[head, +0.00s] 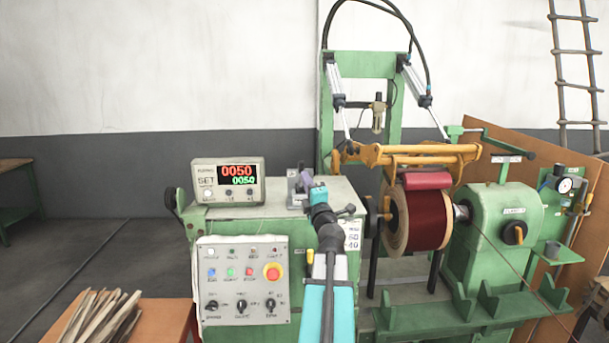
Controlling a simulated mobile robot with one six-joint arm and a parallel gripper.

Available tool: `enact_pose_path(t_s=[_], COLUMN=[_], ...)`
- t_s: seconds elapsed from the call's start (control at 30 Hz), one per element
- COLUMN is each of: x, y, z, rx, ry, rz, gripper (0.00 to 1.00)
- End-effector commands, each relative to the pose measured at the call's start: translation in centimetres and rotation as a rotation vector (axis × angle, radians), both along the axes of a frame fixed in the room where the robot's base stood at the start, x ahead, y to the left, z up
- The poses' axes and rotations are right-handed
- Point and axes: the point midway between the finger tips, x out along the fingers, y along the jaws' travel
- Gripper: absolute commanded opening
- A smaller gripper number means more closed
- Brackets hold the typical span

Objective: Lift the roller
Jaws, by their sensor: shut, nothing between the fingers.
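A red roller (427,180) hangs under a yellow frame (420,155) and sits against the top of the coil, as far as I can tell. The coil (430,220) is dark red wire between pale flanges, mounted on the green winding machine. My gripper (297,186) is over the green control cabinet's top, left of the roller and well apart from it. Its fingers are small here and look shut and empty. My arm partly hides the cabinet front.
A counter display (228,181) reading 0050 stands on the cabinet. A button panel (242,280) with a red emergency stop is on its front. Two cylinders with hoses rise above the yellow frame. A green headstock (500,235) is right of the coil. Wooden strips (100,318) lie at bottom left.

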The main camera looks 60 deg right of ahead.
Motion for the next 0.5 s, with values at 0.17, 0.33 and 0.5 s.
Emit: enact_pose_path(t_s=[0.17,0.33,0.5], x=[1.1,1.6,1.7], y=[-1.1,-1.5,-1.6], z=[0.6,0.7,0.7], rx=[0.001,0.001,0.001], ry=[-0.001,0.001,0.001], rz=[0.001,0.000,0.000], gripper=[0.00,0.00,0.00])
